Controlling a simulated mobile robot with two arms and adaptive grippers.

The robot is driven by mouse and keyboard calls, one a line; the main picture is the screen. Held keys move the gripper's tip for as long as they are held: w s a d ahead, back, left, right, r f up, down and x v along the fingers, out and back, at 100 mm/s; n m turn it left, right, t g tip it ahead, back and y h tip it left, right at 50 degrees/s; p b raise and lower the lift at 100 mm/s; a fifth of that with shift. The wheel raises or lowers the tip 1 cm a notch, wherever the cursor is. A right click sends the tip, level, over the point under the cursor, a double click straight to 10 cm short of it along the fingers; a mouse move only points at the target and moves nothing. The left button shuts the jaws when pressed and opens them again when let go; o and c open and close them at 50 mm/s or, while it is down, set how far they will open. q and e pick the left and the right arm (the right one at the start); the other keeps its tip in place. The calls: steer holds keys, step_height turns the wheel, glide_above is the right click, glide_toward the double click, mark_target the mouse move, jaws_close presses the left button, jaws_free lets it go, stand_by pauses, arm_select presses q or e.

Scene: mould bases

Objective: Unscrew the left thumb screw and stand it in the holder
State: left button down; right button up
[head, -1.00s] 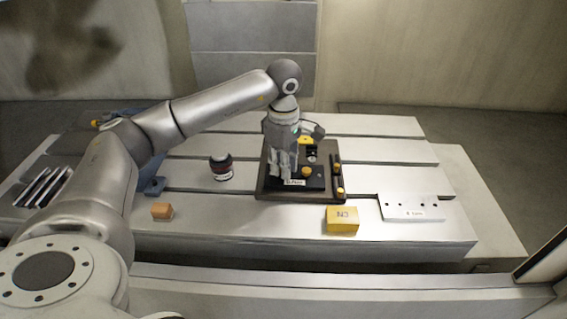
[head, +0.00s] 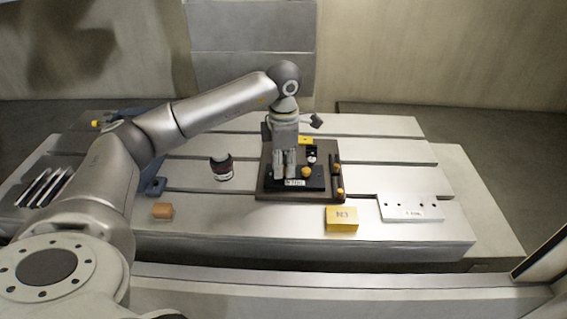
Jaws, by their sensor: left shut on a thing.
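A dark mould base (head: 265,191) lies on the slotted metal table, with a black bar and a small white label (head: 294,183) at its front. My left gripper (head: 285,176) points down over the left part of the base. Its fingers are shut on the left thumb screw, which they hide. I cannot tell whether the screw is still seated. Another thumb screw (head: 306,171) with an orange head stands just right of the fingers. The holder seems to be the white plate with dark holes (head: 410,208) at the right. My right gripper is not in view.
A yellow box (head: 342,219) stands in front of the base, and an orange block (head: 162,210) lies at the front left. A dark round jar (head: 221,167) stands left of the base. The table between box and plate is bare.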

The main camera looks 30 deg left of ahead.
arm_select(q)
steer(key=n, duration=0.4)
steer(key=shift+n+p, duration=0.3)
steer(key=shift+n, duration=0.1)
steer(key=shift+n, duration=0.3)
steer(key=n, duration=0.3)
steer(key=shift+n+p, duration=0.35)
steer(key=shift+n, duration=0.05)
steer(key=c, duration=1.3)
jaws_free()
